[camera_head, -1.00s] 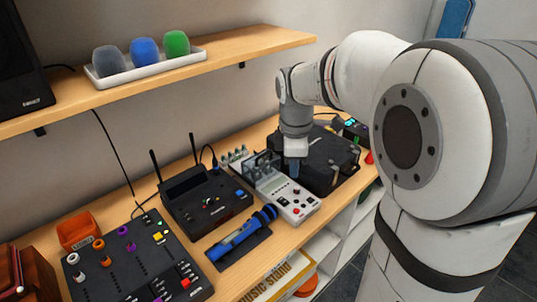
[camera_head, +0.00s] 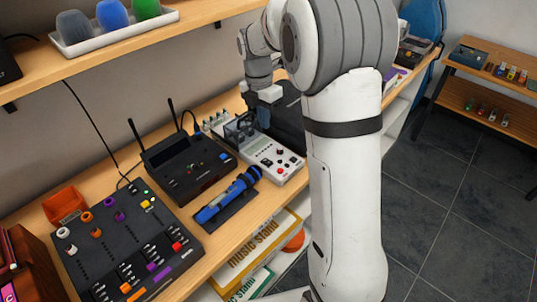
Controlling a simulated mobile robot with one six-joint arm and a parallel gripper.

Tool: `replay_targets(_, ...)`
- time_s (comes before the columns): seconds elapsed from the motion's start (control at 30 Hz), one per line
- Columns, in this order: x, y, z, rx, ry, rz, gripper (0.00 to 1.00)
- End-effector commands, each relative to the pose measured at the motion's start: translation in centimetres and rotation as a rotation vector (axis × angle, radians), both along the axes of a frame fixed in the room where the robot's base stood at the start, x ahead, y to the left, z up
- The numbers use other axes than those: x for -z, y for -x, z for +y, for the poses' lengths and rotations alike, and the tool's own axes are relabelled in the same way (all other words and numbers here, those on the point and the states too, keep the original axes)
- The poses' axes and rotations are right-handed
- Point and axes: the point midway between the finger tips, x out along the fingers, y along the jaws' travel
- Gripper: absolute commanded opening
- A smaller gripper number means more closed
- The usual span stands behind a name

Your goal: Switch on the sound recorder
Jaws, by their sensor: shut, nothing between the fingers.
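A light grey device (camera_head: 270,157) with a small display, a red button and dark buttons lies on the wooden bench; it looks like the sound recorder, though I cannot read a label. A clear and dark frame (camera_head: 238,130) stands at its far left end. My gripper (camera_head: 263,118) is shut and empty, pointing down over the far part of the grey device. I cannot tell whether its tips touch anything. Whether the device is on cannot be seen.
A black receiver with antennas (camera_head: 187,167), a blue microphone (camera_head: 229,196) on a dark mat and a black mixer (camera_head: 128,245) lie to the left. A shelf (camera_head: 190,22) with a white tray runs above. My arm hides the bench's right part. Grey floor (camera_head: 440,215) is free at right.

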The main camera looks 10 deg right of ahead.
Motion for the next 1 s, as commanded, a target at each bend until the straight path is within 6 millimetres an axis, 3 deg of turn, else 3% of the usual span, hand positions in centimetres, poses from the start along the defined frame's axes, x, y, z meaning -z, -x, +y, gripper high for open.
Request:
replay_targets(0.6,11.3,1.3,-0.8,0.001,0.0,0.006,0.0)
replay_targets(0.8,12.9,1.4,-0.8,0.0,0.0,0.002,0.0)
replay_targets(1.0,13.2,1.4,-0.8,0.0,0.001,0.001,0.0)
